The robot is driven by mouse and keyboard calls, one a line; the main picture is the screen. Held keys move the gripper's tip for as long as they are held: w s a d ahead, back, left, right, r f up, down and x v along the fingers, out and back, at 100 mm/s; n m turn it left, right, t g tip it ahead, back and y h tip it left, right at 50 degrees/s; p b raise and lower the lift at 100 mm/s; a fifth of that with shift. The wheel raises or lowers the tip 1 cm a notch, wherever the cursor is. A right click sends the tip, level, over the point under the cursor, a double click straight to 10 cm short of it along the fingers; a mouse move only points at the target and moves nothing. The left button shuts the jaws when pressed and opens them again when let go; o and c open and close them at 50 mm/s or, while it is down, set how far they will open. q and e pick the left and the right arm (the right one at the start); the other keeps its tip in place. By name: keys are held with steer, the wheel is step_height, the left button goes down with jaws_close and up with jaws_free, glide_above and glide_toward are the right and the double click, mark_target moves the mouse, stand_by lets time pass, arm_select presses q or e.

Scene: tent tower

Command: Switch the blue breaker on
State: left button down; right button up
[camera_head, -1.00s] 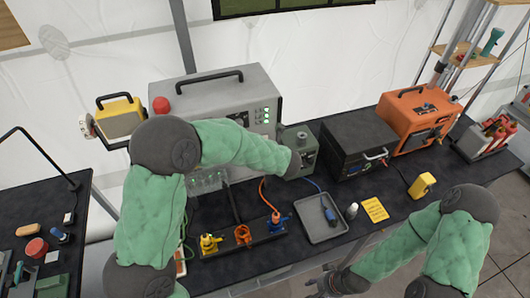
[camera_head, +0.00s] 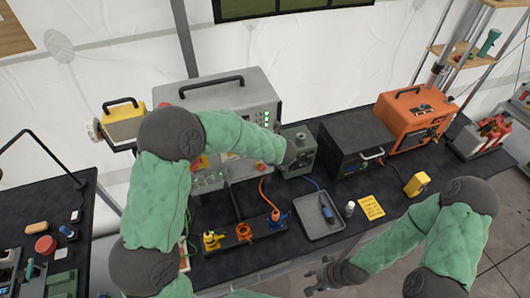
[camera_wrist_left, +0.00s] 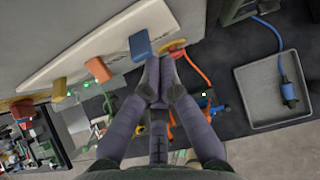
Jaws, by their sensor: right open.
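The blue breaker (camera_wrist_left: 140,45) is a blue lever on the pale panel of the grey cabinet, in the left wrist view. An orange lever (camera_wrist_left: 97,70) and a yellow lever (camera_wrist_left: 60,88) sit in a row to its left. My left gripper (camera_wrist_left: 160,68) has its dark fingers together, with nothing seen between them. Their tips are just below and right of the blue lever; I cannot tell if they touch it. In the head view my left arm covers this gripper and the blue breaker on the grey cabinet (camera_head: 235,95). My right gripper (camera_head: 324,275) is open and empty at the table's front.
A red and yellow knob (camera_wrist_left: 172,47) is close right of the blue lever. Coloured plugs with cables (camera_head: 243,232) stand in front of the cabinet. A grey tray (camera_head: 322,230), green box (camera_head: 299,138), black box (camera_head: 350,142) and orange box (camera_head: 415,120) are to the right.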

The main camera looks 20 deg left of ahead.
arm_select(q)
steer(key=shift+r+p, duration=0.6)
steer(key=shift+r, duration=0.25)
arm_select(e)
steer(key=shift+r, duration=0.55)
arm_select(q)
steer(key=shift+r, duration=0.15)
